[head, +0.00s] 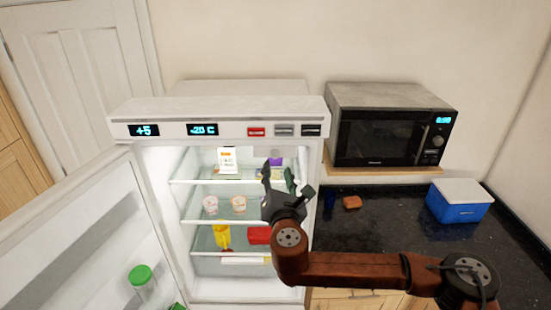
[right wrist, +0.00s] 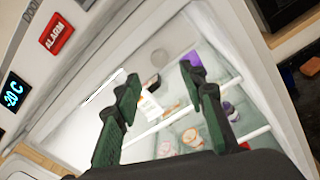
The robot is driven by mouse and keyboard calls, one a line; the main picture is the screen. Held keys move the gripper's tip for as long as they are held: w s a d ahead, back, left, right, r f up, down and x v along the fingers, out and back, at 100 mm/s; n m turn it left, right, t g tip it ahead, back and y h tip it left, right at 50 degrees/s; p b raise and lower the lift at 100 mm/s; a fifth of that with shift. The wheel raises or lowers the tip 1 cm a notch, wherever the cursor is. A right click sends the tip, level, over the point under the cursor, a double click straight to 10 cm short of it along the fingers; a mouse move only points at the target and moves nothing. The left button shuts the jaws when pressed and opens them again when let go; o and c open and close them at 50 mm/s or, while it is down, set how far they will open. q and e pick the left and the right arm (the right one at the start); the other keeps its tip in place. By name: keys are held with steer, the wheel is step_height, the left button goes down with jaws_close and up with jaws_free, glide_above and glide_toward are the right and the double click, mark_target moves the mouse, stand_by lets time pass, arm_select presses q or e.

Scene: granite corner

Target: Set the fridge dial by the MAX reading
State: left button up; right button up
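The white fridge (head: 150,107) stands open. Its top panel has a display reading +5 (head: 144,130) and another reading -20 C (head: 203,129); the second also shows in the right wrist view (right wrist: 14,93). A small round grey knob, which looks like the dial (right wrist: 159,57), is on the inner back wall near the top; its markings are too small to read. A white card with an orange heading (head: 228,159) hangs inside at the upper left; its text is unreadable. My right gripper (head: 278,177) is open and empty at the fridge opening, its fingers apart in the right wrist view (right wrist: 158,80). My left gripper is out of view.
A red ALARM button (head: 257,132) sits on the panel beside grey and black ones. Shelves hold cups (head: 210,204), a yellow item (head: 222,236) and a red item (head: 259,235). The open door (head: 75,235) is at left. A microwave (head: 385,130) and blue cooler (head: 459,205) stand right.

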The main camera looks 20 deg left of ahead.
mark_target(275, 156)
steer(key=p+x, duration=0.1)
steer(key=x, duration=0.4)
steer(key=shift+w+a+r+p, duration=0.1)
steer(key=shift+w+p, duration=0.05)
steer(key=shift+p, duration=0.25)
steer(key=shift+w+a, duration=0.2)
steer(key=shift+w, duration=0.35)
steer(key=shift+c, duration=0.5)
jaws_close()
